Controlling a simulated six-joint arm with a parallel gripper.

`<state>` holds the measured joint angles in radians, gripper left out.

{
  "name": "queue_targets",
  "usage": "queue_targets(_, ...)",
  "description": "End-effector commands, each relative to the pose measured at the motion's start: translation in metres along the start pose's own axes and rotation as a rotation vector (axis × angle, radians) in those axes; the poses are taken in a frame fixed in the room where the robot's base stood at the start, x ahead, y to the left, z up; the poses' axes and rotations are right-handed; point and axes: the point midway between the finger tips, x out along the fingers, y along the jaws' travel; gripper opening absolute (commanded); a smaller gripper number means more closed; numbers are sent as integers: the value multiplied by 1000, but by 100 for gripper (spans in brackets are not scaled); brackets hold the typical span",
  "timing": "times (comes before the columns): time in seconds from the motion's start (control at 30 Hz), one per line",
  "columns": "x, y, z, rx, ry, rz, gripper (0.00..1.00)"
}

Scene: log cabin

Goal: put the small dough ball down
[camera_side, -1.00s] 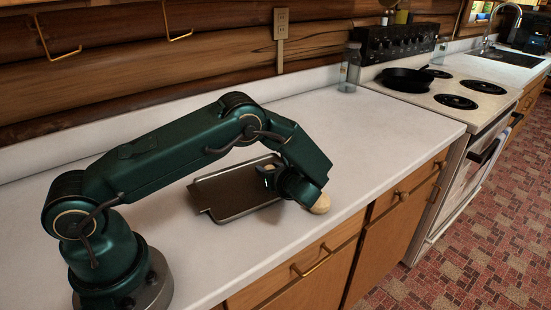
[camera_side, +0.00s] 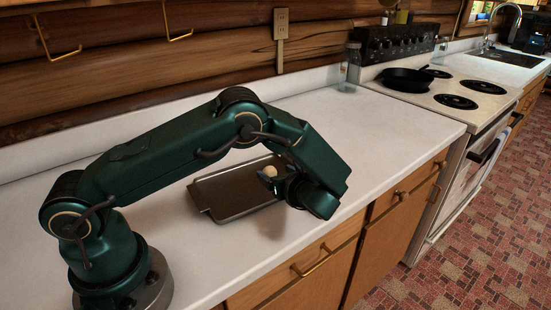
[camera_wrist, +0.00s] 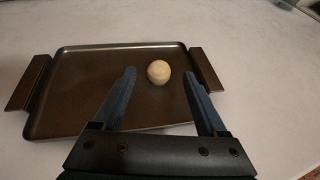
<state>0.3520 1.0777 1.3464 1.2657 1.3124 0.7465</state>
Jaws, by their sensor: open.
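The small dough ball (camera_wrist: 158,72), pale and round, is over the right half of the dark metal tray (camera_wrist: 90,90) in the wrist view. It appears to rest on the tray. My gripper (camera_wrist: 160,75) is open, with one finger on each side of the ball and gaps between. In the side view the ball (camera_side: 270,171) shows at the tip of my gripper (camera_side: 276,178), above the tray (camera_side: 240,202). My wrist hides the tray's right end there.
The white counter (camera_side: 390,130) is clear around the tray. Its front edge lies close to my wrist. A glass jar (camera_side: 350,68) stands at the back, beside the stove (camera_side: 440,90) with a black pan (camera_side: 407,79).

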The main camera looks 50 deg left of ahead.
Motion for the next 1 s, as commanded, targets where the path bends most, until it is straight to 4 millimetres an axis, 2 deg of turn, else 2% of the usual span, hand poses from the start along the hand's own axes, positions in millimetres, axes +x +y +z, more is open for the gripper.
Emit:
queue_targets(0.03,-12,-1,0,0,1,-5,75)
queue_targets(0.2,-42,-1,0,0,0,-3,75)
queue_targets(0.4,-59,0,1,-4,3,1,75)
queue_targets(0.53,-64,8,9,-70,51,28,75)
queue_targets(0.77,-78,46,40,-394,276,149,75)
queue_targets(1.0,-107,92,59,-802,522,296,75)
